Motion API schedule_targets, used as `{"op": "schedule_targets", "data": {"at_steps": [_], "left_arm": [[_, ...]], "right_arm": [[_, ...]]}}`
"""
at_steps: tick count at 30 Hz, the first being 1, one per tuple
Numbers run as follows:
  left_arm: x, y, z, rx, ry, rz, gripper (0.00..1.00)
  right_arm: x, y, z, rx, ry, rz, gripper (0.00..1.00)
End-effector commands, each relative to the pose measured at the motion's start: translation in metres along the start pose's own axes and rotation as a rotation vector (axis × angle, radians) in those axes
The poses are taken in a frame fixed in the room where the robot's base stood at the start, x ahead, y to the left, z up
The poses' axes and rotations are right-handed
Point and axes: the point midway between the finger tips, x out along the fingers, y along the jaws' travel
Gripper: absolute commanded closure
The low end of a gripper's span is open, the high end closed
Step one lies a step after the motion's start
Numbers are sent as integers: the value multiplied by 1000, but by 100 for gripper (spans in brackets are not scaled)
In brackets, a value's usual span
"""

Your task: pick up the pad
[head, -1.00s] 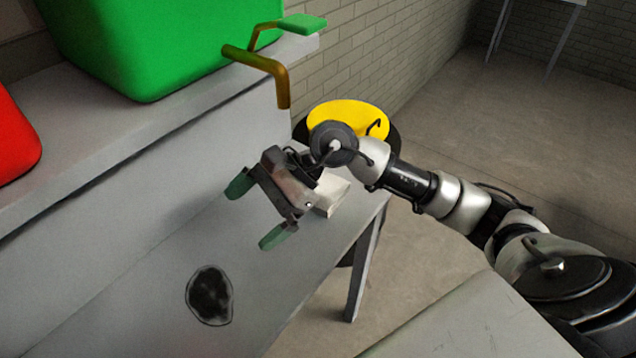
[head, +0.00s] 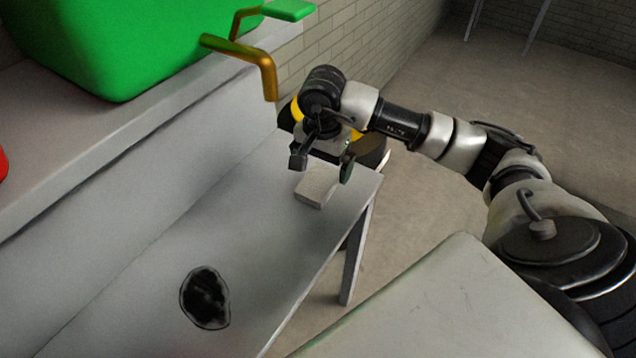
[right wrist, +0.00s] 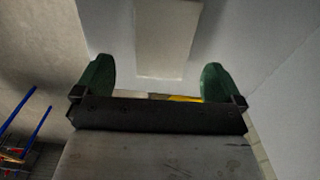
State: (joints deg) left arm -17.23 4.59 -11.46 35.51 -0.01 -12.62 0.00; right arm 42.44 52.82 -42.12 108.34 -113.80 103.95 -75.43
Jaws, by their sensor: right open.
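The pad is a pale, flat block (head: 316,187) lying on the grey bench near its right end in the head view. In the right wrist view the pad (right wrist: 160,38) shows at the top centre, beyond the fingers and between their lines. My right gripper (head: 322,166) is open and empty, pointing down just above and behind the pad. Its green-padded fingers (right wrist: 158,78) stand wide apart in the right wrist view and do not touch the pad. My left gripper is not in view.
The grey bench (head: 245,235) has a dark round patch (head: 205,297) near its front. A green container (head: 120,45) stands on the upper ledge, with a brass-coloured pipe (head: 245,50) at its end. A yellow-topped round object (head: 297,108) is partly hidden behind my right arm.

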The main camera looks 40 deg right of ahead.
Motion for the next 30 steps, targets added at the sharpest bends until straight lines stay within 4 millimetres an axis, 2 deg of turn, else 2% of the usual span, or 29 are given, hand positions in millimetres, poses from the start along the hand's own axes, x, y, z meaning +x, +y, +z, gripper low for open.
{"op": "schedule_targets", "data": {"at_steps": [6, 9, 17, 27, 30], "left_arm": [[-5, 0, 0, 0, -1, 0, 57], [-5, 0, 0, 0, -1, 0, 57], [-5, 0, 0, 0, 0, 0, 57], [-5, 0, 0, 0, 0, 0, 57], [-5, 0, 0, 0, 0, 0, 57]], "right_arm": [[33, -2, 4, 1, -4, 4, 1], [42, -2, 4, 0, -2, 2, 1], [45, -3, 4, -1, -1, 0, 1], [45, -2, 4, -1, -1, 1, 52], [44, -3, 4, -1, -1, 0, 54]]}}
